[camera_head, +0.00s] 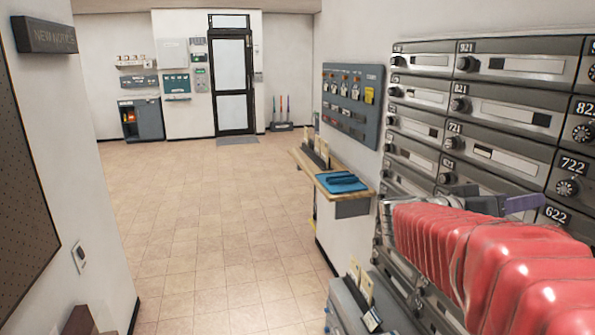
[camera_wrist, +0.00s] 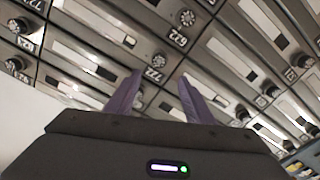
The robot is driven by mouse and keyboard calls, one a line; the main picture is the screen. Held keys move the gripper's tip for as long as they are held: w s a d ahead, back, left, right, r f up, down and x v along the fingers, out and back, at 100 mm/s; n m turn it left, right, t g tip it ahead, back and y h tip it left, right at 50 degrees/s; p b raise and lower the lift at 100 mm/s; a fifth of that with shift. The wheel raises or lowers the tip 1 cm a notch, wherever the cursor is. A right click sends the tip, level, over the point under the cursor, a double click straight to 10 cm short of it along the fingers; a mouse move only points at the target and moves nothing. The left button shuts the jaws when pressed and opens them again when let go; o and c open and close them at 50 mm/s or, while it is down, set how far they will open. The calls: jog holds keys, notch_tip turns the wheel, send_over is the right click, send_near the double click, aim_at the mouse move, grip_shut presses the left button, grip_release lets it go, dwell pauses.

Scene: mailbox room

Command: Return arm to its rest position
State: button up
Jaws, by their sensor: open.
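My gripper shows in the wrist view (camera_wrist: 158,98) as two purple fingers spread apart, with nothing between them. It faces the grey mailbox wall, near the box numbered 722. In the head view, my arm in its red ribbed cover reaches in from the lower right. A purple part of my gripper (camera_head: 522,204) shows beyond it, in front of the mailboxes. The bank of numbered grey mailboxes (camera_head: 500,110) with round dials fills the right side. The arm hides some of the lower boxes. I cannot tell whether the fingers touch the mailbox fronts.
A wooden shelf (camera_head: 362,192) with a blue item (camera_head: 341,182) juts from the right wall below a grey key panel (camera_head: 350,103). A grey cabinet (camera_head: 345,305) stands at the lower middle. The tiled floor (camera_head: 205,235) is open toward the far door (camera_head: 231,80).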

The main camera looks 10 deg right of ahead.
jog(key=s+a+f+n+y, duration=0.3)
jog(key=a+f+n+y, duration=0.15)
jog(key=f, duration=0.45)
jog(key=s+a+f+n+y, duration=0.35)
jog(key=a+f+y, duration=0.2)
jog(key=f, duration=0.45)
jog(key=s+a+f+n+t+y, duration=0.1)
jog(key=s+a+n+t+y, duration=0.1)
jog(key=a, duration=1)
jog(key=s+a+f+n+t+y, duration=0.2)
jog(key=a+y, duration=0.4)
jog(key=a, duration=0.7)
jog(key=shift+s, duration=0.9)
jog(key=shift+d, duration=0.1)
